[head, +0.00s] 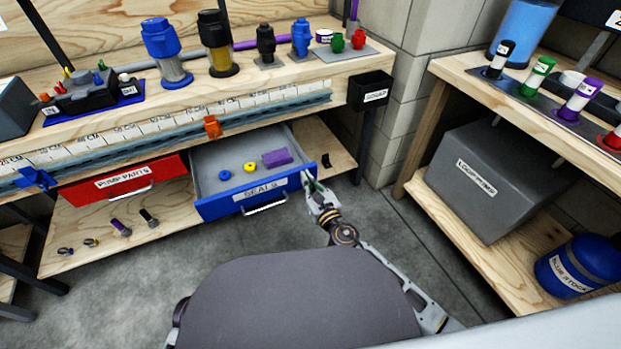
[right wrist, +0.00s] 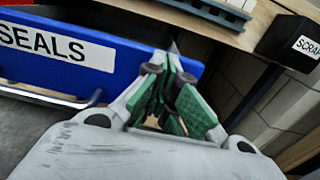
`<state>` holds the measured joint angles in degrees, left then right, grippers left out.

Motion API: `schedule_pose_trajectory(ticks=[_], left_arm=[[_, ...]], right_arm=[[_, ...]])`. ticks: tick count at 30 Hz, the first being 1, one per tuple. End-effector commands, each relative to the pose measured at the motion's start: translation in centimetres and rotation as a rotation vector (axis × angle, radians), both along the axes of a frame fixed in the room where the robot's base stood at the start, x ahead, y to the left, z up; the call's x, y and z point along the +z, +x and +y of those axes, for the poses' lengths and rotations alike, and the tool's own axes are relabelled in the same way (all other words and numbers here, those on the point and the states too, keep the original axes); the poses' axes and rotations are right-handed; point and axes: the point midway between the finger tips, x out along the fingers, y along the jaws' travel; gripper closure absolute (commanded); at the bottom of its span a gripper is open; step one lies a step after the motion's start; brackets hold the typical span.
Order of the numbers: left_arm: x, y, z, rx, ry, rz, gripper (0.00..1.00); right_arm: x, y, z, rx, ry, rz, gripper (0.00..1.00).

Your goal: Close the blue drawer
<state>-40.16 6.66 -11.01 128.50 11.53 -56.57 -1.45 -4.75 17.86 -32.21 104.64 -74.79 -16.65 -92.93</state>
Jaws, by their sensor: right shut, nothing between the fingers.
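The blue drawer (head: 243,199), labelled SEALS, is pulled out from under the workbench. A blue ring, a yellow piece and a purple block (head: 277,158) lie in its grey tray. My right gripper (head: 308,183) is shut and empty at the right end of the blue front. In the right wrist view the blue drawer (right wrist: 135,58) fills the left side, with its handle low at the left. My right gripper (right wrist: 165,85) is at the front's right edge there; I cannot tell whether it touches. My left gripper is not in view.
A red drawer (head: 122,181) labelled PUMP PARTS sits left of the blue one. A black SCRAP bin (head: 371,91) hangs at the bench's right end. A lower shelf (head: 120,225) holds small parts. Open floor lies in front; another bench (head: 470,225) stands at the right.

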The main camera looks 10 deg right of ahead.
Motion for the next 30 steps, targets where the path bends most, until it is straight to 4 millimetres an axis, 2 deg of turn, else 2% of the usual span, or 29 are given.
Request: schedule_pose_trajectory(ticks=[20, 30], left_arm=[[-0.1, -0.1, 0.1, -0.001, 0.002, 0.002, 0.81], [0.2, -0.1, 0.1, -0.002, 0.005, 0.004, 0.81]], right_arm=[[0.0, 0.0, 0.4, 0.0, 0.0, -0.001, 1.0], [0.1, 2.2, 1.1, 0.0, 0.0, -0.002, 1.0]])
